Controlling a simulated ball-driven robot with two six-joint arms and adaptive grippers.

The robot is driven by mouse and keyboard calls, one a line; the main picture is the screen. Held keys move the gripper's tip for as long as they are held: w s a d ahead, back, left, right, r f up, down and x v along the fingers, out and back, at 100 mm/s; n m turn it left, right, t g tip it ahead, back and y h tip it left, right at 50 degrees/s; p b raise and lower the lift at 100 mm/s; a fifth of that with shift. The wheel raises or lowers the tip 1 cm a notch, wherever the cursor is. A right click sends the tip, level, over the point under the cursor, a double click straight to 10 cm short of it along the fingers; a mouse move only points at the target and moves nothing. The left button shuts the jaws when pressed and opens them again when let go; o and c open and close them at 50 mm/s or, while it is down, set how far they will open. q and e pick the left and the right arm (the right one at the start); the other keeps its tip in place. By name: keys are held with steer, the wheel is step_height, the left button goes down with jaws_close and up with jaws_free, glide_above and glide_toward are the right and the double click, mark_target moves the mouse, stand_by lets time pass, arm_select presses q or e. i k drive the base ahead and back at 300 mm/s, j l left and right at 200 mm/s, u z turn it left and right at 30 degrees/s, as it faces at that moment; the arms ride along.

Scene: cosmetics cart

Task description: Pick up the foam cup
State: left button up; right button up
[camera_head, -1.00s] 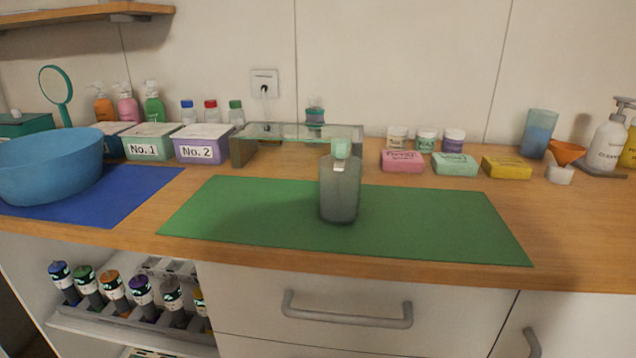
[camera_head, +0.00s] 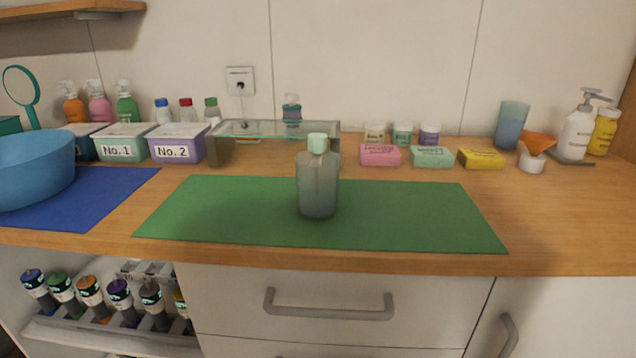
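No thing is plainly marked as a foam cup. A small white cup (camera_head: 531,161) stands on the counter at the right, with an orange funnel (camera_head: 538,142) at its top; I cannot tell whether the funnel sits on it or behind it. A taller translucent blue cup (camera_head: 511,126) stands upright just behind and left of them. A grey-green bottle (camera_head: 317,188) with a mint cap stands upright on the green mat (camera_head: 420,215). Neither of my grippers is in view.
A glass shelf (camera_head: 278,129) stands behind the mat. Pink, mint and yellow boxes (camera_head: 481,158) lie left of the white cup. A pump bottle (camera_head: 579,133) and yellow bottle (camera_head: 604,131) stand to its right. A blue bowl (camera_head: 35,170) is far left. The front right counter is clear.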

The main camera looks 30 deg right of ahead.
mark_target(317, 176)
steer(key=i+z, duration=0.1)
steer(key=z, duration=0.25)
steer(key=i+j+z, duration=0.1)
steer(key=z, duration=0.25)
steer(key=i+j+z, duration=0.1)
steer(key=z, duration=0.25)
steer(key=k, duration=0.5)
